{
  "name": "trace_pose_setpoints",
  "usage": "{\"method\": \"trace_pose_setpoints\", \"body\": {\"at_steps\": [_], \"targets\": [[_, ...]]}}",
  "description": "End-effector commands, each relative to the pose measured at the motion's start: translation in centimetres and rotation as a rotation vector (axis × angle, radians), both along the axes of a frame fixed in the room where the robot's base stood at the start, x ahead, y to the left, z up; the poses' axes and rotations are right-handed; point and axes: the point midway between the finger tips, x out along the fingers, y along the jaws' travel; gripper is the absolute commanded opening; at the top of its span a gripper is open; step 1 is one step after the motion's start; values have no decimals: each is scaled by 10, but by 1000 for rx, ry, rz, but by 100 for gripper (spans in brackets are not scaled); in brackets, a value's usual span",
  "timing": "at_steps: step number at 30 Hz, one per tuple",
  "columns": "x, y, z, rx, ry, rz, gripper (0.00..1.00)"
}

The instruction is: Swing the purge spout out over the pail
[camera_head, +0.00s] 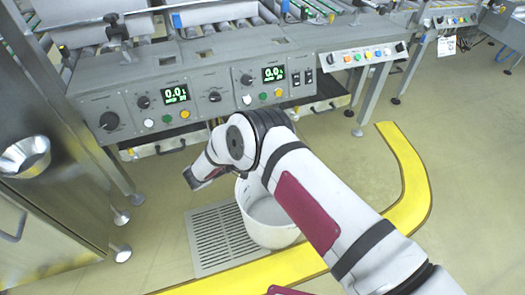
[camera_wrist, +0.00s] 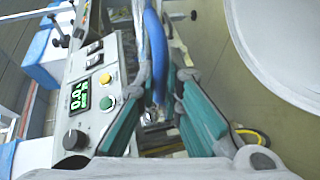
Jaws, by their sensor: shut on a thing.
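The white pail (camera_head: 262,228) stands on the floor below the machine front, partly hidden by my arm; its inside looks empty. In the wrist view a large white round form at the upper right looks like the pail (camera_wrist: 290,45). My gripper (camera_head: 196,180) is left of the pail's rim, under the control panel. In the wrist view my gripper (camera_wrist: 160,80) has its teal-padded fingers closed around a slim blue tube, which I take for the purge spout (camera_wrist: 155,45). The spout cannot be made out in the head view, and its outlet is not clear.
The control panel (camera_head: 228,58) with knobs, coloured buttons and green readouts is just behind my gripper. A floor grate (camera_head: 215,240) lies left of the pail. A yellow floor stripe (camera_head: 412,180) curves round on the right. A steel cabinet (camera_head: 45,200) stands at the left.

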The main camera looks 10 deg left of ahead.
Motion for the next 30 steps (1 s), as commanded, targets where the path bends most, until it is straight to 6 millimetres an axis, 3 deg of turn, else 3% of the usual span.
{"method": "trace_pose_setpoints", "body": {"at_steps": [20, 21, 24, 30], "targets": [[0, 7, 1, 1, -3, -43, 0], [0, 7, 1, 1, -3, -43, 12], [-1, 7, 0, 2, -2, -43, 29], [-2, 7, 0, 0, -1, -42, 29]]}}
